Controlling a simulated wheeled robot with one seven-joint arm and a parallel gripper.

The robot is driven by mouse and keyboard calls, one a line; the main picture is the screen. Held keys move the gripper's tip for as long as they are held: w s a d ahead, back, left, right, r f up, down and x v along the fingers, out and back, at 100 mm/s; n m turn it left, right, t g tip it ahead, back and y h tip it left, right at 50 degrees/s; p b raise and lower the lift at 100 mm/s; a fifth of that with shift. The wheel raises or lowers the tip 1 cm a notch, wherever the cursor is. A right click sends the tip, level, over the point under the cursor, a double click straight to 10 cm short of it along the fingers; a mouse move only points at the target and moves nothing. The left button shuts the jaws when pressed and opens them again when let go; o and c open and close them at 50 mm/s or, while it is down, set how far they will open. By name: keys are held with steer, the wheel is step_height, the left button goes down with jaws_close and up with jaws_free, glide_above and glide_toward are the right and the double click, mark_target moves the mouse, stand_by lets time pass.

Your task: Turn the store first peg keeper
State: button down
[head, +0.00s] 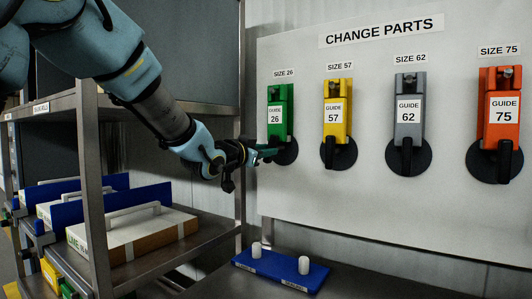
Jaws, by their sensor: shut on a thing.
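The first peg of the CHANGE PARTS board (360,210), under the SIZE 26 label, carries a green guide (287,107) marked 26. At its lower end is a round black keeper (289,155), partly hidden by my gripper. My gripper (266,153) reaches in from the left and is shut at the keeper's left side, apparently on its lever. The exact contact is too small to see. The green guide hangs upright.
To the right hang yellow guide 57 (336,105), grey guide 62 (408,108) and orange guide 75 (500,108), each with a black keeper. Below stands a blue plate (272,275) with two white pegs. A metal shelf (205,236) with a carton (135,236) is at left.

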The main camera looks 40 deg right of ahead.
steer(key=shift+f+n, duration=0.1)
steer(key=shift+n, duration=1.8)
steer(key=c, duration=0.7)
jaws_free()
steer(key=b+v, duration=0.2)
steer(key=v, duration=0.9)
steer(key=shift+d, duration=0.1)
